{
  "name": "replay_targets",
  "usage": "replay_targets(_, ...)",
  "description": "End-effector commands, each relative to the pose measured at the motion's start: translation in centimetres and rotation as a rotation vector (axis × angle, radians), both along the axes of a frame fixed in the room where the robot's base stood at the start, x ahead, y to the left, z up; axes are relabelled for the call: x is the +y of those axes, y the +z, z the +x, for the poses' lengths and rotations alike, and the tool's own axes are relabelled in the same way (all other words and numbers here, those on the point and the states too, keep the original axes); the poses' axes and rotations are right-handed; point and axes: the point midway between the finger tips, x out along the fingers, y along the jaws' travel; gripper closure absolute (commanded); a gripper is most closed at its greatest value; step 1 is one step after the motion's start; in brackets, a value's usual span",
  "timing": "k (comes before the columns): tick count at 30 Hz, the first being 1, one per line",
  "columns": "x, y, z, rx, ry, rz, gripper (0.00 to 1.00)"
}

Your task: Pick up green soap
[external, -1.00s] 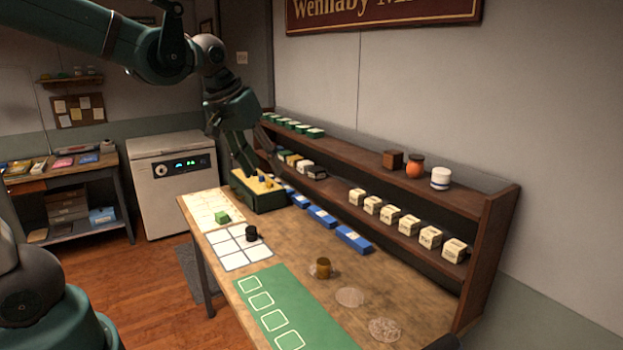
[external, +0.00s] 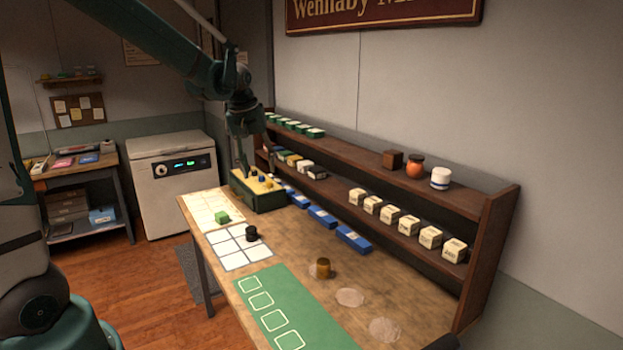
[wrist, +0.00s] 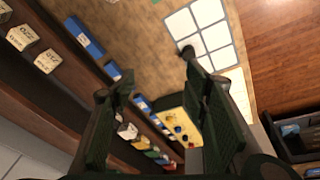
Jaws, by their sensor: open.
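Several small green boxes (external: 295,125) stand in a row on the upper shelf's far end. I cannot tell for sure which is the green soap. My gripper (external: 252,160) is over the far end of the table, close to the shelf and above the green-sided box with a yellow top. In the wrist view my gripper (wrist: 156,80) has its fingers wide apart with nothing held. Below it a green item (wrist: 152,154) shows among the small lower-shelf boxes.
The box with the yellow top (external: 258,197) carries small knobs. A two-level wooden shelf (external: 455,196) runs along the table's back. The near table has free room.

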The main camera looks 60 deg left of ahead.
Motion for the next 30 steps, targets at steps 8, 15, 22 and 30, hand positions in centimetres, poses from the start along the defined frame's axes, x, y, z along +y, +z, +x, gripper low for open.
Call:
replay_targets(8,6.8,-3.9,0.6,0.034,0.145,-0.041,0.54)
replay_targets(15,12.6,-7.6,0.5,0.063,0.269,-0.077,0.54)
replay_targets(22,18.1,-11.7,-0.4,0.09,0.389,-0.11,0.54)
replay_targets(30,24.5,-16.8,-2.2,0.122,0.531,-0.15,0.54)
